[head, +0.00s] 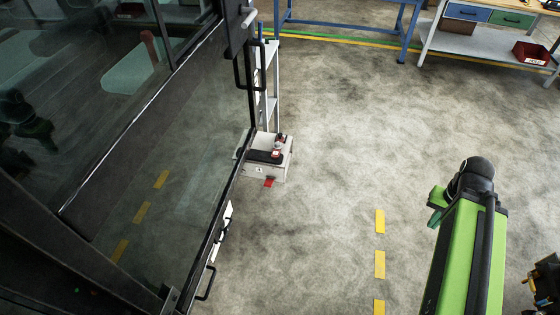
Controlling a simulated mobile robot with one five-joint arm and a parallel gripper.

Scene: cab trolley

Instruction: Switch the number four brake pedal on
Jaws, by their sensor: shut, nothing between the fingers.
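No brake pedal can be made out in the head view, and no number four mark is readable. A dark cab with large glass panes (130,160) fills the left side, and its interior is mostly hidden by reflections and dark glass. My green arm (456,255) with a black joint stands at the lower right, well apart from the cab. I cannot make out the fingers of my gripper.
Black handles (206,283) stick out from the cab's edge. A low pale box (276,168) with black and red parts stands beside it. A blue-framed table (345,26) and a workbench (480,42) are at the back. Floor (320,185) between cab and arm is clear.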

